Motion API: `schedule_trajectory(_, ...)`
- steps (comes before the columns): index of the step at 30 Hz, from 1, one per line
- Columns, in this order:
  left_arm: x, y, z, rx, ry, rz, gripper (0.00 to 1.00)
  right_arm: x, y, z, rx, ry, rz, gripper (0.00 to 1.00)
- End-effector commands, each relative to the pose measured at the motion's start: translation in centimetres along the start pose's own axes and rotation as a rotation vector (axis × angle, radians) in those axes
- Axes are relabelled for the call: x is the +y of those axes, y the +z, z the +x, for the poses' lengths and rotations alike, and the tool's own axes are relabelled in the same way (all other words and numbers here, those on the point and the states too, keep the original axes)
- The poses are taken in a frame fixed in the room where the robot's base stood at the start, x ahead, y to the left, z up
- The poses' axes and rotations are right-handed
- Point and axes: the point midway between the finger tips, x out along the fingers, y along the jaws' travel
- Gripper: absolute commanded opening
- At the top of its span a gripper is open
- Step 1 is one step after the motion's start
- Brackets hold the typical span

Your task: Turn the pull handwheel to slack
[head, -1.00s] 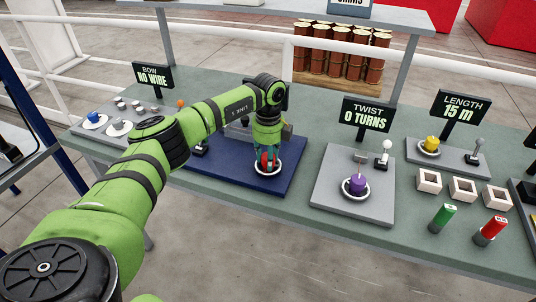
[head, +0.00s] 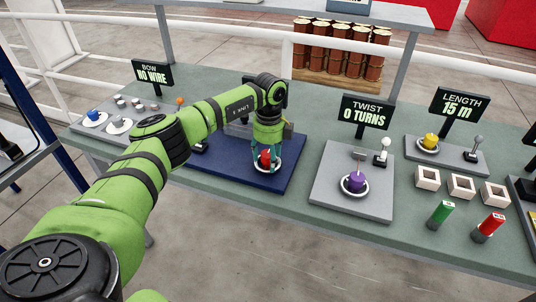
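A red handwheel knob (head: 266,156) sits in a white ring on the dark blue plate (head: 228,168). I take it to be the pull handwheel; the sign behind it is mostly hidden by my arm, so its reading cannot be seen. My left gripper (head: 267,164) points down directly over the red knob. Its teal fingers stand apart on either side of the knob, with a gap showing, so it looks open around it. My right gripper is not in view.
To the right is a grey plate (head: 328,196) with a purple knob (head: 354,182), a white-tipped lever (head: 382,155) and the "TWIST 0 TURNS" sign (head: 366,116). Farther right are a yellow knob (head: 431,141), several white square holders, and green (head: 440,214) and red (head: 488,226) cylinders.

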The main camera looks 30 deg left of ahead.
Motion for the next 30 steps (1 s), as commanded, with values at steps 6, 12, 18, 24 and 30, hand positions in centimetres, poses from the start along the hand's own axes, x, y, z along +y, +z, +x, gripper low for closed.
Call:
schedule_trajectory(6,-0.1,0.2,-0.3,-0.003,-0.006,-0.003,0.64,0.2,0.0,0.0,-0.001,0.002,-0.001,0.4)
schedule_trajectory(12,-0.2,0.2,-2.7,-0.004,-0.01,-0.003,0.64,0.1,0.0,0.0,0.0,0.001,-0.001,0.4)
schedule_trajectory(18,-0.2,0.1,-7.1,-0.004,-0.01,-0.002,0.64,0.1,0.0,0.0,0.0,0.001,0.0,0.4)
schedule_trajectory(24,-0.1,0.0,-10.6,-0.003,-0.007,-0.001,0.64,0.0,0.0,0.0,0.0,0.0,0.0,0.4)
schedule_trajectory(30,-0.1,0.0,-12.1,-0.002,-0.004,-0.001,0.64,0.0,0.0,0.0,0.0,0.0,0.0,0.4)
